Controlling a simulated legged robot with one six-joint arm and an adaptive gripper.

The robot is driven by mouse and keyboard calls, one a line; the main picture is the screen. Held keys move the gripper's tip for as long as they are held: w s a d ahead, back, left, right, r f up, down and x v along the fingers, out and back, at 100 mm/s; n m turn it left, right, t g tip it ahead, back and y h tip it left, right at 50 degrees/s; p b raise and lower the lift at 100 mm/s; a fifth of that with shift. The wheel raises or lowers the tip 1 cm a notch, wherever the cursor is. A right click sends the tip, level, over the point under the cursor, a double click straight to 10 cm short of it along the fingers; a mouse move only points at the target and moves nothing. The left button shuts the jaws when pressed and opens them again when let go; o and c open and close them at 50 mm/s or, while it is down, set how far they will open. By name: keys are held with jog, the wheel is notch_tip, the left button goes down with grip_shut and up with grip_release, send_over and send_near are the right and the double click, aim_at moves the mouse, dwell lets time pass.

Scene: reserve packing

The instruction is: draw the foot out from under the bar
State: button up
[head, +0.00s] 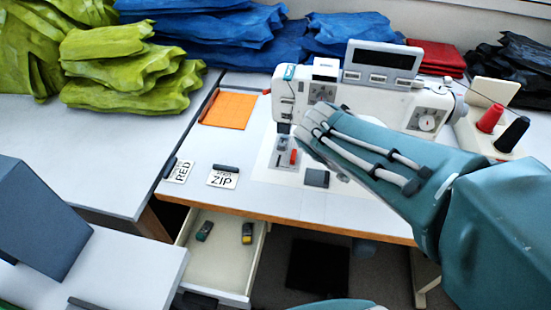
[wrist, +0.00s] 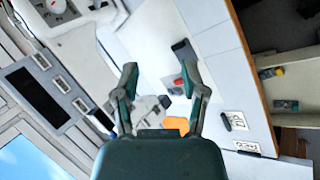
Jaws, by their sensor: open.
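The white sewing machine (head: 297,92) stands on the table, and its needle bar (head: 284,127) comes down at its left end. Below it is a grey plate with small dark parts (head: 281,146) and a red piece (head: 293,157). I cannot clearly tell the foot from these parts. My gripper (head: 313,130) is in front of the machine, right of the bar, and hides part of the machine. In the wrist view my gripper (wrist: 159,69) has its fingers apart with nothing held. The red piece (wrist: 180,82) shows by the right finger, and the machine's grey end (wrist: 148,108) lies between the fingers.
A dark block (head: 317,178) sits at the table's front. Thread spools (head: 491,119) stand right.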

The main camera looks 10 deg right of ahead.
jog(key=w+d+f+n+t+h, duration=0.1)
jog(key=w+d+f+n+h, duration=0.15)
jog(key=w+n, duration=0.4)
jog(key=n+t+y, duration=0.4)
jog(key=n+t, duration=0.4)
jog(key=n, duration=1.1)
send_near(281, 146)
jog(key=x, duration=1)
jog(key=shift+w+f, duration=0.15)
jog(key=shift+w, duration=0.1)
grip_shut()
